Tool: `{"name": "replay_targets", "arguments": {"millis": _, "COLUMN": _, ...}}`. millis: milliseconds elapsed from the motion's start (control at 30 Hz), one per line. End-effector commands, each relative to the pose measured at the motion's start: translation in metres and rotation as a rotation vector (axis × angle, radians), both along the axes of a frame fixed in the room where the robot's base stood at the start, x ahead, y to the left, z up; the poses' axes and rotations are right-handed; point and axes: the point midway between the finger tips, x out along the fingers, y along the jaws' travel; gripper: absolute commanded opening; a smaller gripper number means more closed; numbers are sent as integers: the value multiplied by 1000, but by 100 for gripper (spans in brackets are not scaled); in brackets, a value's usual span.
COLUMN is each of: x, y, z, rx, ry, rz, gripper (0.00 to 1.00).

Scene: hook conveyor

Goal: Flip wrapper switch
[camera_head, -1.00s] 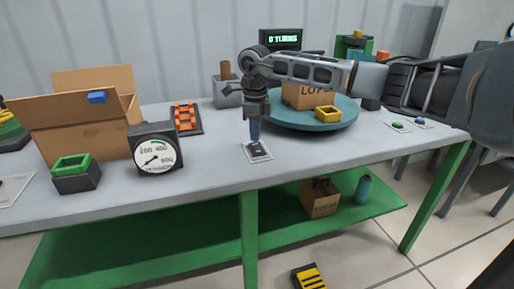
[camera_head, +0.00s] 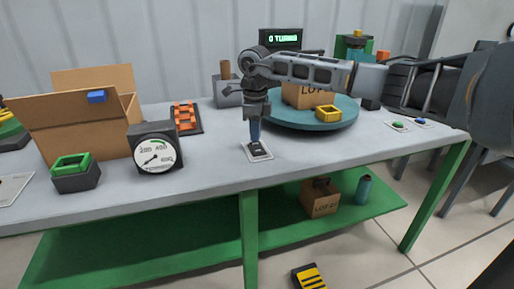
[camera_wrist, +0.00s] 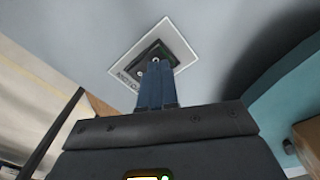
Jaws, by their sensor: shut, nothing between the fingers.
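The wrapper switch (camera_head: 260,152) is a small dark rocker on a pale plate lying on the table in front of the turntable. In the wrist view its plate (camera_wrist: 185,38) shows past my fingertips, with part of the lettering and the dark rocker covered by them. My gripper (camera_head: 255,141) points straight down with its blue fingers together and empty. The fingertips are at the switch, touching or just above it; I cannot tell which. A display (camera_head: 281,38) behind reads 0 TURNS.
A tension gauge (camera_head: 155,152), an open carton (camera_head: 75,115) and an orange piece (camera_head: 186,117) stand left. The table front near the switch is clear.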

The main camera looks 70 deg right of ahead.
Motion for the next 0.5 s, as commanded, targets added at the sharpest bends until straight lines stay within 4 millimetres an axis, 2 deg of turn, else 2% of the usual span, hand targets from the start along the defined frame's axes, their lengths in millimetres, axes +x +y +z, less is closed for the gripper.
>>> {"name": "replay_targets", "arguments": {"millis": 500, "x": 0, "y": 0, "z": -8, "rx": 0, "ry": 0, "rz": 0, "gripper": 0}}
